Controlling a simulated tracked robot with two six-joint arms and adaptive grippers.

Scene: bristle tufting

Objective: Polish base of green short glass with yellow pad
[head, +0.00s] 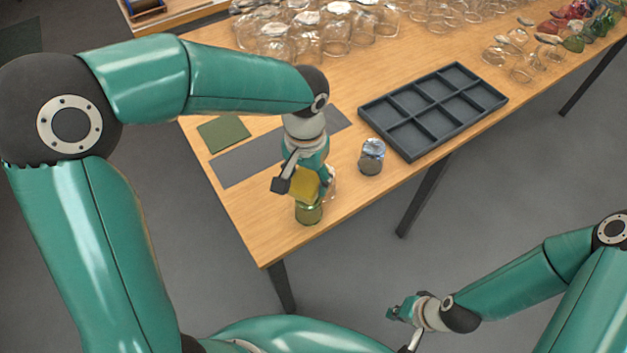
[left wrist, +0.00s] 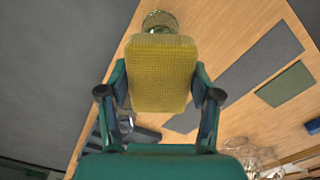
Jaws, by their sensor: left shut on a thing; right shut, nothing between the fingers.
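The green short glass (head: 309,212) stands on the table near its front left corner. It also shows in the left wrist view (left wrist: 160,20), just beyond the pad. My left gripper (head: 305,180) is shut on the yellow pad (head: 304,185). In the left wrist view the pad (left wrist: 161,75) sits between the two fingers and covers part of the glass. The pad is right over the glass in the head view; I cannot tell whether they touch. My right gripper (head: 402,313) is shut and empty, off the table at the lower right.
A clear glass (head: 372,156) stands right of the left gripper. A dark divided tray (head: 433,108) lies beyond it. A grey mat (head: 248,160) and a green pad (head: 223,132) lie to the left. Many clear glasses (head: 305,35) crowd the back.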

